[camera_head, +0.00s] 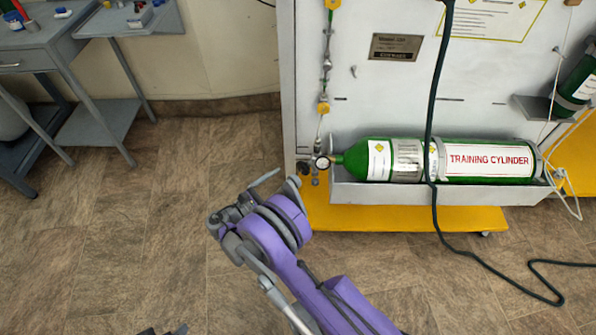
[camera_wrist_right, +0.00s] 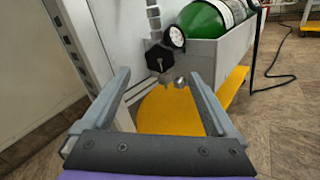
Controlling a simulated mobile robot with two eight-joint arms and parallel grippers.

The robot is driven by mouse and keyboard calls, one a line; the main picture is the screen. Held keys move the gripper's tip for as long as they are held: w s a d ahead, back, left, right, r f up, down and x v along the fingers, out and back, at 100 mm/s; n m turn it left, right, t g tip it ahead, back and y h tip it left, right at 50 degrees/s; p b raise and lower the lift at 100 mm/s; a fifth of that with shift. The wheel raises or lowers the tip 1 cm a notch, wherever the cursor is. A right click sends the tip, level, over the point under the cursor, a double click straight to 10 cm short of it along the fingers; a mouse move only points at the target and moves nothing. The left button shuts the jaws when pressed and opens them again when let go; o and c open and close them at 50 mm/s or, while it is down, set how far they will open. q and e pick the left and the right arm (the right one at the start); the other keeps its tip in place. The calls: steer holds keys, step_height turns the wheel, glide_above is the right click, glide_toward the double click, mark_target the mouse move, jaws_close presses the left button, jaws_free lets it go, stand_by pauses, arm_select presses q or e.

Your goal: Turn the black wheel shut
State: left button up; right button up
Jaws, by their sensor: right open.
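The black wheel (camera_wrist_right: 159,58) is a small dark knob at the left end of the cylinder shelf, just left of a round gauge (camera_wrist_right: 174,37). In the head view the gauge (camera_head: 322,163) sits at the neck of the green training cylinder (camera_head: 487,160), which lies on its side. My right gripper (camera_head: 281,179) is open and empty, lower left of the gauge. In the right wrist view its fingers (camera_wrist_right: 159,75) are spread to either side of the wheel, apart from it and nearer the camera. Small dark tips at the head view's bottom edge may be my left gripper (camera_head: 164,330); its opening is unclear.
A grey shelf (camera_head: 440,194) holds the cylinder above a yellow base (camera_head: 400,217). A dark hose (camera_head: 432,110) hangs across the cylinder and onto the floor. A grey side table (camera_head: 98,25) stands at the upper left.

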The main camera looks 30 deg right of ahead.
mark_target(301, 170)
steer(key=d, duration=0.3)
steer(key=w+d+b, duration=0.1)
steer(key=d, duration=0.4)
steer(key=shift+w+d+b, duration=0.3)
steer(key=c, duration=1.4)
